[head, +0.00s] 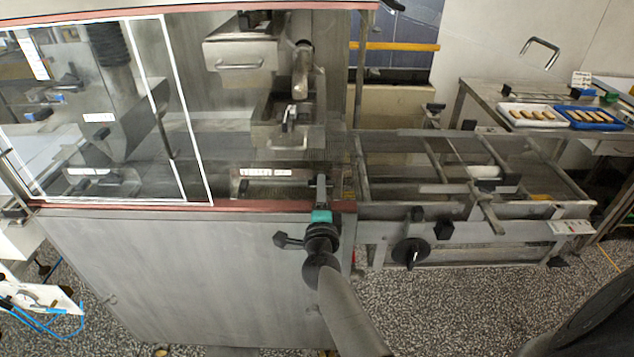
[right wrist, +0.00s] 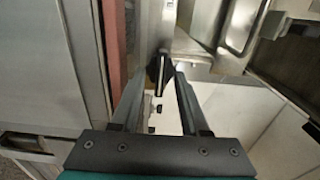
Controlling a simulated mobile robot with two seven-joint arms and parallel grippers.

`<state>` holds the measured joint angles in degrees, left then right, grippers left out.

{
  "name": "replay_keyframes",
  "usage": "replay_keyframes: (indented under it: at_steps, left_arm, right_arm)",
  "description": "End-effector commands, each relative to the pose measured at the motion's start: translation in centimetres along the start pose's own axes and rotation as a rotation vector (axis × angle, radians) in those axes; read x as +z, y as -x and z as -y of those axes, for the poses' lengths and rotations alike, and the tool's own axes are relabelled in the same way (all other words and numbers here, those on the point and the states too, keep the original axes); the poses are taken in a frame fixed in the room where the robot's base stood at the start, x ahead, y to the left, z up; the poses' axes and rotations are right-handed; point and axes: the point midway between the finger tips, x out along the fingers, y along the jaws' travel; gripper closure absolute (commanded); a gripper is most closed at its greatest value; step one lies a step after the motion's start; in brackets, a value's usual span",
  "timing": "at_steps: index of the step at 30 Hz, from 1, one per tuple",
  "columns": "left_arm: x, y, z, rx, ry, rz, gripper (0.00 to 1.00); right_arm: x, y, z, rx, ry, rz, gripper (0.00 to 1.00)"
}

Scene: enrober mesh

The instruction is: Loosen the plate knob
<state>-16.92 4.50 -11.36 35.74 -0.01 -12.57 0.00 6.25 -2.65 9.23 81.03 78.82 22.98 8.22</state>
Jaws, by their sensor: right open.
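My right gripper (head: 320,184) is at the right end of the enrober's front edge, its teal band below the fingers. In the right wrist view its two fingers (right wrist: 164,74) are apart. A dark upright knob or handle (right wrist: 163,66) shows between the fingertips, with a small metal fitting below it. I cannot tell if the fingers touch it, or if it is the plate knob. In the head view the fingers hide this spot. On the conveyor frame are a black round handwheel (head: 411,252) and a black knob (head: 443,230). My left gripper is not in view.
The steel enrober cabinet (head: 180,265) with its clear guard stands left of the gripper. A conveyor frame (head: 400,165) with crossbars runs right. White (head: 535,123) and blue (head: 590,126) trays of bars stand on a bench at the back right. The speckled floor in front is open.

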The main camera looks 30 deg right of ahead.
Motion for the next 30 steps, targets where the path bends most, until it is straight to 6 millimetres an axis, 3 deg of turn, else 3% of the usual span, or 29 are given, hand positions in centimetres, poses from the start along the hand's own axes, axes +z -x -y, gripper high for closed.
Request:
replay_keyframes:
  at_steps: [11,23,30]
  left_arm:
    - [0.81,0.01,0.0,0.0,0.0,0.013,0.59]
    - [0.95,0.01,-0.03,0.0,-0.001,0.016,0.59]
    - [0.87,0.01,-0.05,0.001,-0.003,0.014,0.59]
  right_arm:
    - [-0.19,-0.05,0.01,0.0,0.0,-0.001,0.55]
    - [-0.17,-0.05,0.01,0.0,0.0,-0.001,1.0]
    - [-0.16,-0.05,0.02,0.0,0.0,-0.001,1.0]
